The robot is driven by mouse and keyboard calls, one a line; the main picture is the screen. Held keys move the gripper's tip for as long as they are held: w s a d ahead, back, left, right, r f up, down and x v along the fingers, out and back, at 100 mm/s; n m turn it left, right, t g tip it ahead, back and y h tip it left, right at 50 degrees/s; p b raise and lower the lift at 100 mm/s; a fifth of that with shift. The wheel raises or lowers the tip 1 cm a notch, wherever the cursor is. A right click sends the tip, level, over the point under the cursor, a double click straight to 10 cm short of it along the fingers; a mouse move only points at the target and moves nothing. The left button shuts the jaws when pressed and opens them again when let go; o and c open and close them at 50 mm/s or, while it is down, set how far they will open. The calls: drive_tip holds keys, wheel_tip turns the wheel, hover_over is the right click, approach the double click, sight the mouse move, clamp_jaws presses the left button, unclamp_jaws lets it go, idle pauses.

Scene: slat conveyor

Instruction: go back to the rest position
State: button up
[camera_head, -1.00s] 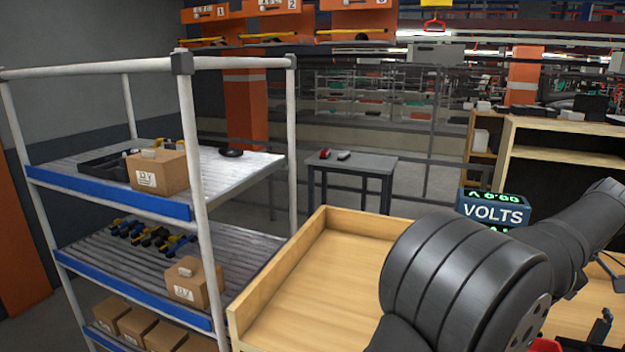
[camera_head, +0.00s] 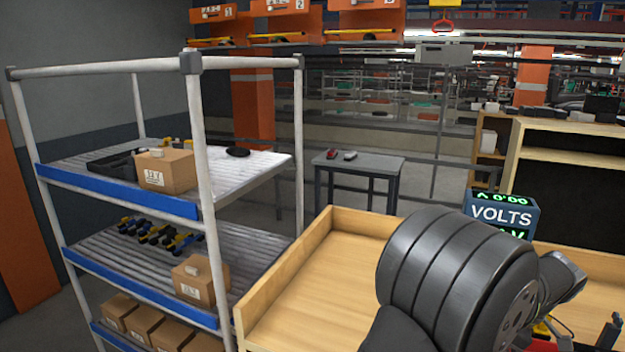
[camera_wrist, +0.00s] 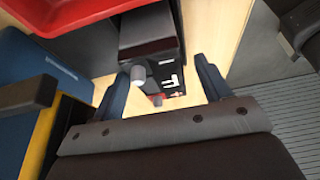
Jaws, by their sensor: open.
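My gripper (camera_wrist: 163,70) shows in the wrist view with its two dark blue fingers spread apart and nothing held between them. In the head view my arm's large dark joint fills the lower right, and my gripper cannot be made out there.
A wooden-rimmed bench (camera_head: 325,270) lies in front, its left part bare. A VOLTS display (camera_head: 501,215) stands behind my arm. A shelf rack (camera_head: 120,190) with boxes is at left. The wrist view shows a red tray (camera_wrist: 75,14) and a blue-and-yellow object (camera_wrist: 35,125) close by.

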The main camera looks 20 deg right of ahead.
wheel_tip(320, 180, up, 9)
drive_tip(key=shift+w+a, duration=0.1)
drive_tip(key=shift+w, duration=0.05)
idle(0.4)
drive_tip(key=shift+o, duration=0.2)
